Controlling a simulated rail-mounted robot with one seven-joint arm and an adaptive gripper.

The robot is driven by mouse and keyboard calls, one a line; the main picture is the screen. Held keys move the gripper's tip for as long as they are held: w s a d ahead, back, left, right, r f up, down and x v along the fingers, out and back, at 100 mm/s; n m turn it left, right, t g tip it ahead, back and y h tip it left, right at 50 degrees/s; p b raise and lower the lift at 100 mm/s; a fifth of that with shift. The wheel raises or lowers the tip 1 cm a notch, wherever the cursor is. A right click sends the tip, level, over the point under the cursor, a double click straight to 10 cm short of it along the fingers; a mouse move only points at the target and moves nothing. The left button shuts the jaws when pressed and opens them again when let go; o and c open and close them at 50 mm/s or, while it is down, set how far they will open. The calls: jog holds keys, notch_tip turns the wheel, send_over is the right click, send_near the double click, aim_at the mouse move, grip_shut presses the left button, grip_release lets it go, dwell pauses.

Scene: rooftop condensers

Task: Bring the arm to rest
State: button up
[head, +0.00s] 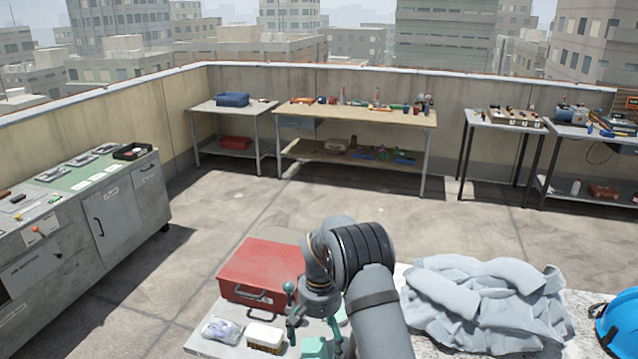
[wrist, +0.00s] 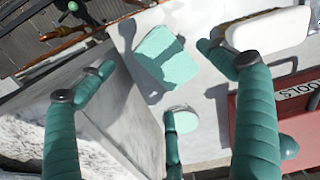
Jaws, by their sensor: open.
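My gripper (head: 314,338) hangs over the front workbench (head: 205,340), with its teal fingers pointing down. In the wrist view my gripper (wrist: 156,66) has its fingers spread apart with nothing held between them. A pale teal block (wrist: 166,57) lies on the bench below the fingers; it also shows in the head view (head: 314,348). A small round pale teal thing (wrist: 184,120) shows beside one finger, partly hidden. My arm is bent over the bench and hides part of it.
Close to my gripper are a red case (head: 262,268), a white brush-like block (head: 265,336) and a clear bag (head: 222,330). Grey cloth (head: 485,305) and a blue hard hat (head: 618,325) lie to the right. Beyond, open floor reaches the back tables (head: 355,115) and left cabinet (head: 125,215).

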aim_at(320, 352)
notch_tip(320, 352, down, 6)
jog(key=shift+r, duration=2.3)
